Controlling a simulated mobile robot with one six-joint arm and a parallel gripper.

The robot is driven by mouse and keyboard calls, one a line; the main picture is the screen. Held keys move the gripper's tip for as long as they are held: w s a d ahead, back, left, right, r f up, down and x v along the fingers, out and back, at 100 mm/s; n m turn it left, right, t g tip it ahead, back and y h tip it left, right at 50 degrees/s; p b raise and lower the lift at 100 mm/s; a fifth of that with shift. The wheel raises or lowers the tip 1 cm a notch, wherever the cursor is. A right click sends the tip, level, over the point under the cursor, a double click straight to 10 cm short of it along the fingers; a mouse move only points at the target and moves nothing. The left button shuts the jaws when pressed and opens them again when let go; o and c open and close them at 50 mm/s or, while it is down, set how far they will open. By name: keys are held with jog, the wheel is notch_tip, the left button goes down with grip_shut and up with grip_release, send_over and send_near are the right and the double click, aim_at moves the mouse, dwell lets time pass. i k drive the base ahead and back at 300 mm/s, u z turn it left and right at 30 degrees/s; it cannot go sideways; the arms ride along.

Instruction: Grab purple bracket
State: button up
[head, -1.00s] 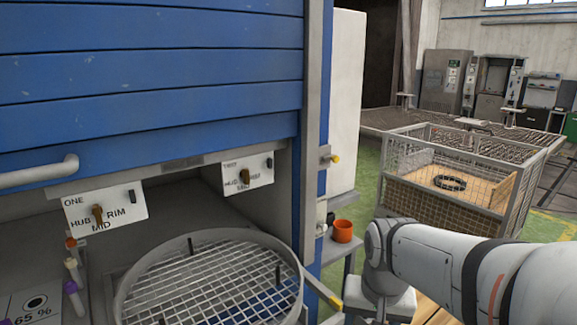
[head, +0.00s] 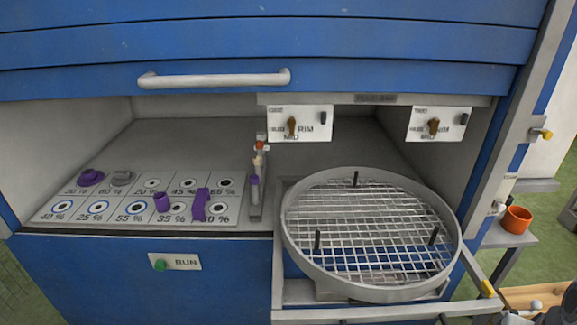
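A purple bracket (head: 199,205), an upright angular piece, stands on the marked panel (head: 70,207) at the left of the blue cabinet's bay, near the panel's front right. A short purple cylinder (head: 162,202) stands just left of it. A flat round purple piece (head: 91,177) lies at the back left of the panel, beside a grey piece (head: 122,177). My gripper is not in view; only part of my arm shows at the bottom right corner.
A round mesh turntable (head: 310,272) with upright pegs fills the bay's right side. A rack of small coloured pieces (head: 256,200) stands between it and the panel. A raised blue shutter (head: 400,78) with a handle (head: 213,79) hangs above. An orange cup (head: 516,219) sits on a side shelf.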

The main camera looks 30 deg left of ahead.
aim_at(203, 195)
jog(key=u, duration=3.6)
jog(key=i, duration=1.35)
jog(key=z, duration=2.05)
